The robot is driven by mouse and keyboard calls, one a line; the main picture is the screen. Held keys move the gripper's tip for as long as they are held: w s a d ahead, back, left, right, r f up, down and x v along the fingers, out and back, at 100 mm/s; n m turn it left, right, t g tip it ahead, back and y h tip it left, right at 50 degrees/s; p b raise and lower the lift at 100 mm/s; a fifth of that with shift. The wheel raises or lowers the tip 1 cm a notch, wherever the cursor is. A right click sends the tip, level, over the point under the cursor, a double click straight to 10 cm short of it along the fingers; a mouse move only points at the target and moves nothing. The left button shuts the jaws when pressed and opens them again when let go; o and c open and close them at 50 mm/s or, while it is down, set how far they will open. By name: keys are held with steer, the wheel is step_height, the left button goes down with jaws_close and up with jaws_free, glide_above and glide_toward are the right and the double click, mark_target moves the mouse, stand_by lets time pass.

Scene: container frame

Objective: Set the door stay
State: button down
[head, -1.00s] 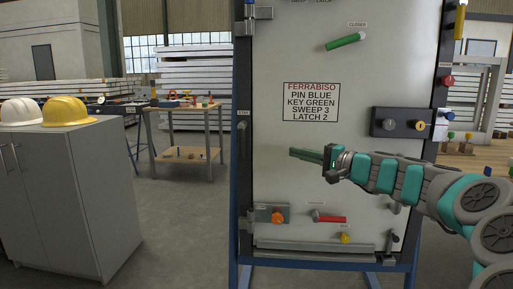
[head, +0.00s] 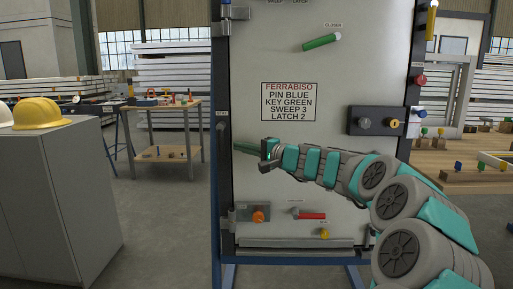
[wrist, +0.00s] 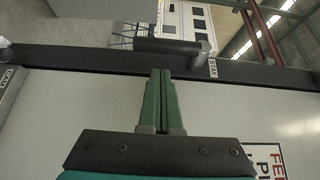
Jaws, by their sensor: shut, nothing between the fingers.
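The door stay is a dark lever (head: 222,132) on the left edge of the light grey door (head: 330,75), under a small STAY label. In the wrist view the stay (wrist: 172,46) is a dark cylinder lying across the picture just beyond the fingertips, with the STAY label (wrist: 213,68) at its right end. My gripper (head: 239,148) is in front of the door and points left at its edge, close to the stay's lower end. Its green fingers (wrist: 160,75) are together and empty. I cannot tell whether the tips touch the dark edge strip.
The door carries a green closer lever (head: 321,42), a red lever (head: 311,216), an orange knob (head: 258,216) and a lock block (head: 377,121). A grey cabinet (head: 75,200) with yellow helmet stands left. A workbench (head: 165,103) stands behind. Floor between them is clear.

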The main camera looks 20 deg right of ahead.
steer(key=shift+w+a, duration=0.15)
steer(key=shift+a, duration=0.85)
steer(key=shift+f, duration=0.15)
steer(key=shift+a+b, duration=0.15)
steer(key=shift+b, duration=0.7)
